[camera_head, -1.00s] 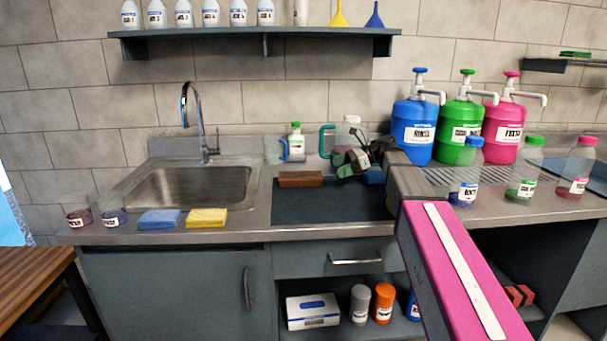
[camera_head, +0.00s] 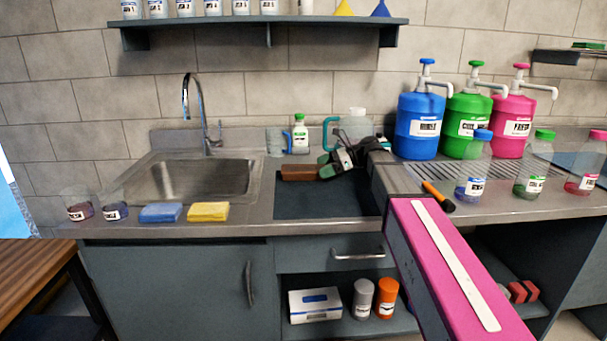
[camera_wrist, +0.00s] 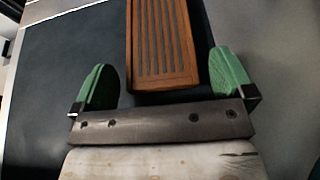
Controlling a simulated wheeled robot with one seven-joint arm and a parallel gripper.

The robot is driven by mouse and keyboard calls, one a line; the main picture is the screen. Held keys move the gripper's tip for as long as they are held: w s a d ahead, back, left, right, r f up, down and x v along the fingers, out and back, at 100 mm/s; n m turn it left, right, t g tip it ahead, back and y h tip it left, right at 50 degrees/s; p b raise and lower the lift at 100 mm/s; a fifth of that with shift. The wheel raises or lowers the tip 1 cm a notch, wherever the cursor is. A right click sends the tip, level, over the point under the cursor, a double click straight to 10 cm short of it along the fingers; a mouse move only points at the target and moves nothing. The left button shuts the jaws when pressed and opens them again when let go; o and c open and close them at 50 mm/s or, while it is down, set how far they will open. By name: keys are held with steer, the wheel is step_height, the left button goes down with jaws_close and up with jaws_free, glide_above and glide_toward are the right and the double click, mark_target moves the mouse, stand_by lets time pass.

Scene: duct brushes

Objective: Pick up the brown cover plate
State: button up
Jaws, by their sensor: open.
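The brown cover plate (camera_wrist: 163,45) is a slotted brown slab. It lies on the dark mat (camera_head: 322,200) at the back of the counter, right of the sink. In the head view the brown plate (camera_head: 298,173) shows just left of my gripper (camera_head: 330,165), which partly covers its right end. In the wrist view my gripper (camera_wrist: 165,88) is open, with its green fingertips on either side of the plate's near end. A gap shows between each finger and the plate. Nothing is held.
Blue (camera_head: 161,212) and yellow (camera_head: 208,211) sponges lie left of the mat. A green-capped bottle (camera_head: 300,136) and a jug (camera_head: 352,127) stand behind. Large pump bottles (camera_head: 418,125) and an orange-handled brush (camera_head: 437,194) are to the right.

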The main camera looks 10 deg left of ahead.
mark_target(304, 173)
steer(key=x, duration=0.2)
steer(key=shift+a+f, duration=0.25)
steer(key=shift+a, duration=0.1)
steer(key=c, duration=1)
steer(key=shift+r, duration=0.1)
steer(key=shift+c, duration=0.2)
